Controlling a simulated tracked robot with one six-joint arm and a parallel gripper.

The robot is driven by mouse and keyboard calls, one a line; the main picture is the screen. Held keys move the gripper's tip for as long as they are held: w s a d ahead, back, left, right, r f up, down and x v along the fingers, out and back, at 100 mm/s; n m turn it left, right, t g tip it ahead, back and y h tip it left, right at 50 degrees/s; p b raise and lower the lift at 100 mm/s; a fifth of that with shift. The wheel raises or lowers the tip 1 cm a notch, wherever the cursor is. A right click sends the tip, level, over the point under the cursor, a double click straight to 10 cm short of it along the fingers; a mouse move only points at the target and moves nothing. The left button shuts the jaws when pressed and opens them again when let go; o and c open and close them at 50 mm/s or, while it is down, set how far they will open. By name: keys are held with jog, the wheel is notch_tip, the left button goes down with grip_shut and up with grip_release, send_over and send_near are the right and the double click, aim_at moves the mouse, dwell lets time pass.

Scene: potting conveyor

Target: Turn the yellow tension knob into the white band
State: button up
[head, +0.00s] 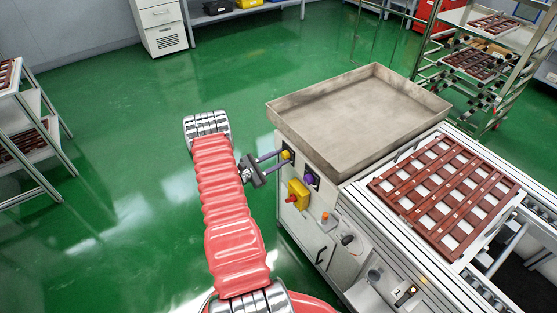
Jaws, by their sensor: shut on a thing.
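The yellow tension knob (287,155) is on the side panel of the conveyor cabinet, just below the metal tray. My gripper (281,157) reaches it from the left, and its two thin fingers are shut on the knob. The white band and any pointer on the knob are too small to make out here. A purple knob (309,179) sits on a dark plate to the lower right of my gripper.
An empty metal tray (350,110) tops the cabinet. A brown slatted tray (445,195) lies on the conveyor at right. Green floor (110,130) is clear at left.

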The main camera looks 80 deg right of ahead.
jog(key=m, duration=0.4)
jog(key=shift+d+m, duration=0.1)
jog(key=shift+m, duration=0.2)
dwell(0.4)
jog(key=o, duration=1.1)
jog(key=shift+c, duration=0.2)
jog(key=v, duration=1.4)
jog(key=shift+f, duration=0.1)
